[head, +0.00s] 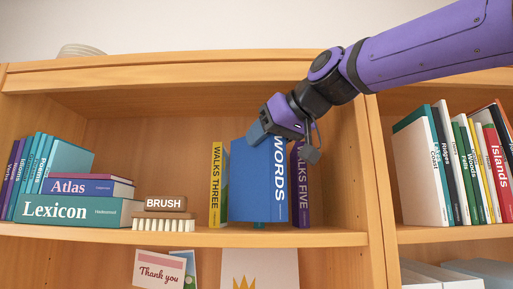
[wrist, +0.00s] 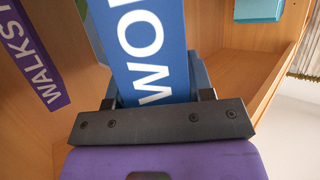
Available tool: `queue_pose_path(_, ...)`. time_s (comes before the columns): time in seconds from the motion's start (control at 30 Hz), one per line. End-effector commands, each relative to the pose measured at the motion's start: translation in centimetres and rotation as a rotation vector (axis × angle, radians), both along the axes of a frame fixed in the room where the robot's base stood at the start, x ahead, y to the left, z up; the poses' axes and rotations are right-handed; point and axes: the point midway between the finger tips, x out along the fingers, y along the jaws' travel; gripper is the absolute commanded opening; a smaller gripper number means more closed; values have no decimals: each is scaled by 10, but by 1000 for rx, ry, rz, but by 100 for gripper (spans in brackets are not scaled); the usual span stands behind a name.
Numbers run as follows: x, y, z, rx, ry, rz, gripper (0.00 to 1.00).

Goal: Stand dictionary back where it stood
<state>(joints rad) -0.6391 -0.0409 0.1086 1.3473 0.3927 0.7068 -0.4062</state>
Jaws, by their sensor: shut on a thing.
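The blue dictionary (head: 258,180), with WORDS on its spine, is upright at the middle shelf, between the yellow Walks Three (head: 217,185) and the purple Walks Five (head: 301,190). Its cover is turned partly to the left and hides what is behind it. A small teal patch shows under its lower edge; I cannot tell whether the book touches the shelf. My gripper (head: 284,135) is shut on the top of the dictionary. In the wrist view the dictionary (wrist: 152,50) runs up between the fingers, with a purple Walks book (wrist: 35,75) at left.
A brush (head: 164,215), the Lexicon (head: 75,211) and Atlas (head: 90,188) lie left on the same shelf (head: 180,238), with bare board before Walks Three. A divider (head: 378,180) stands right of Walks Five. The shelf top (head: 180,66) is above my gripper.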

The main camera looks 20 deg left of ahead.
Motion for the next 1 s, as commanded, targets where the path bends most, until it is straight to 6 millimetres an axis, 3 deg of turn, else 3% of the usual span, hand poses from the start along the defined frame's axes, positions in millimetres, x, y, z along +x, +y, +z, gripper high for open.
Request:
queue_pose_path(0.17, 4, 7, -13, 0, -1, 3, 0)
queue_pose_path(0.57, 5, 7, -16, 1, -2, 3, 0)
queue_pose_path(0.6, 5, 7, -17, 0, 0, 3, 55)
queue_pose_path(0.67, 5, 8, -17, 0, -1, 4, 68)
queue_pose_path(0.7, 5, 8, -17, 0, -1, 4, 73)
queue_pose_path(1.0, 5, 8, -15, 0, -1, 4, 73)
